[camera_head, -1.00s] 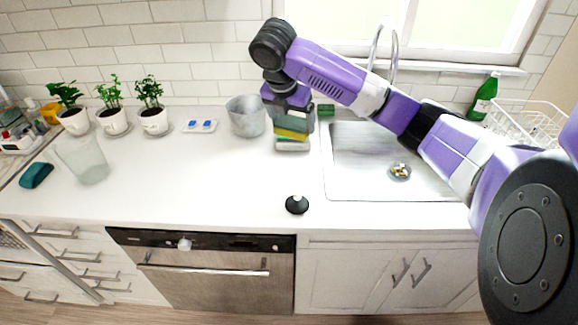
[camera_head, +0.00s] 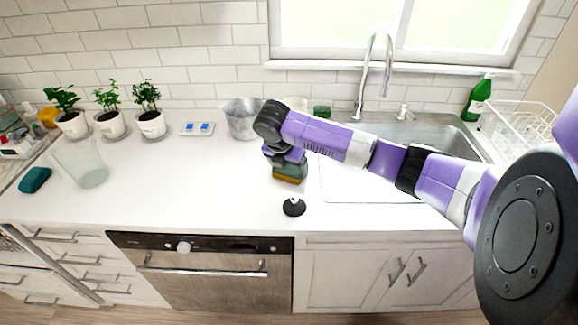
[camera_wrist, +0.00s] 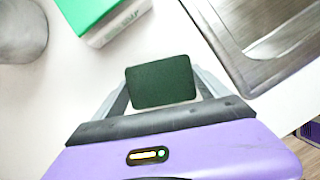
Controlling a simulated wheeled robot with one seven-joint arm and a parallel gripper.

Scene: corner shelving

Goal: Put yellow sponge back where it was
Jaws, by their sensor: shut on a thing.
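My gripper (camera_head: 286,165) is above the white counter, left of the sink and in front of the metal pot. It is shut on a sponge (camera_head: 290,178) with a yellow lower layer and a dark green upper part. In the wrist view the sponge shows as a dark green face (camera_wrist: 161,81) between the two fingers; its yellow side is hidden there. In the wrist view a bright green-topped block with pale sides (camera_wrist: 98,18) stands apart beyond the sponge, between pot and sink. In the head view my arm seems to hide this block.
The metal pot (camera_head: 242,118) stands behind my gripper. The sink (camera_head: 440,134) is to the right. A small black knob-like object (camera_head: 294,207) is near the counter's front edge. A green item (camera_head: 322,112) is by the wall.

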